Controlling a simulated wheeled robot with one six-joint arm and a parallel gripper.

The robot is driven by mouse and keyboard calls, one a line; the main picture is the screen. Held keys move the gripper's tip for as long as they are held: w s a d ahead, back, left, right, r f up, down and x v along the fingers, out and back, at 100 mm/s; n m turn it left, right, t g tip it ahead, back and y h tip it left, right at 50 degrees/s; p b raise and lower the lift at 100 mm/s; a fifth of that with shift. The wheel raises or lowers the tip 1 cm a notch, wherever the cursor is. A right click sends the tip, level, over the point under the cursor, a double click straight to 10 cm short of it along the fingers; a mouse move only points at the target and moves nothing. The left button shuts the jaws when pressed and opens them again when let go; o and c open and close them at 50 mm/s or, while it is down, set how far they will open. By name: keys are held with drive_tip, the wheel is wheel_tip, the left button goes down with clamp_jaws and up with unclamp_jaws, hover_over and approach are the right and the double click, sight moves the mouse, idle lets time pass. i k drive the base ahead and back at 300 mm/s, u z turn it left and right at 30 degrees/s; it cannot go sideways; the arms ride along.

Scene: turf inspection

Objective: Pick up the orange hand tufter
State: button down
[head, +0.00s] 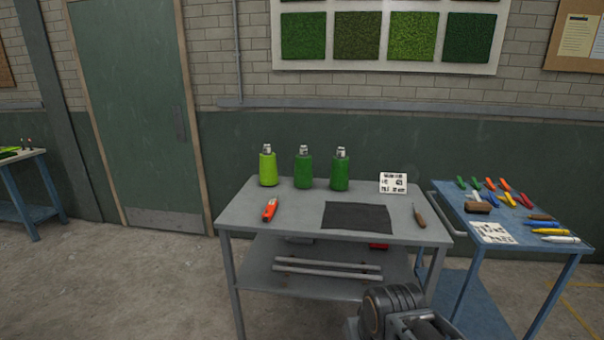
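An orange tool with a dark tip, which looks like the orange hand tufter (270,209), lies on the left part of the grey table (290,215). It lies flat, with clear tabletop around it. Part of my arm shows at the bottom edge of the view, right of centre and in front of the table. My gripper's fingertips cannot be made out, so whether it is open or shut does not show. The arm is well apart from the orange tool.
Three green bottles (303,168) stand along the table's back. A dark mat (357,216), a wooden-handled tool (419,216) and a printed card (393,183) are to the right. A blue table (515,228) with several coloured tools stands at right. Floor at left is clear.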

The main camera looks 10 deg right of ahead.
sight(270, 209)
drive_tip(key=u, duration=0.15)
drive_tip(key=i, duration=0.25)
drive_tip(key=u, duration=0.9)
drive_tip(key=i, duration=1.65)
drive_tip(key=z, duration=0.7)
drive_tip(key=i, duration=0.5)
drive_tip(key=z, duration=0.45)
